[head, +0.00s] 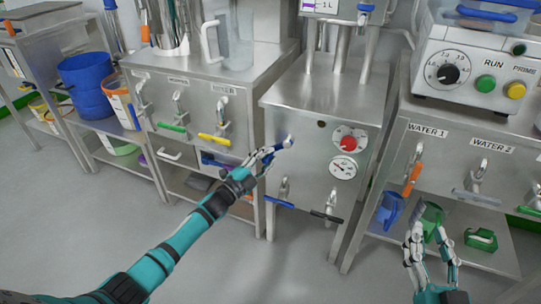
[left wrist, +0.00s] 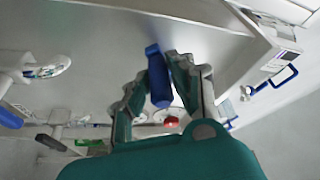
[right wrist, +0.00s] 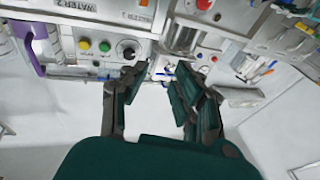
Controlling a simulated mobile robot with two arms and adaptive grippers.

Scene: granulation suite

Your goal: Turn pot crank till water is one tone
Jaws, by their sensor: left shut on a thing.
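My left gripper (head: 268,156) is at the front of the middle steel cabinet (head: 325,97), shut on a blue crank handle (left wrist: 158,76). The blue handle sits between its fingertips in the left wrist view (left wrist: 162,62). The bottom of a steel vessel marked 1 L (head: 335,8) shows above this cabinet. Any water inside it is out of sight. My right gripper (head: 428,238) is open and empty at the lower right, in front of the right cabinet. It is also empty in the right wrist view (right wrist: 162,75).
A red knob (head: 348,143) and a round gauge (head: 343,168) are right of the left gripper. Taps with blue (head: 277,202) and black (head: 327,217) levers are below. A green jug (head: 432,217) stands near the right gripper. Open floor lies in front.

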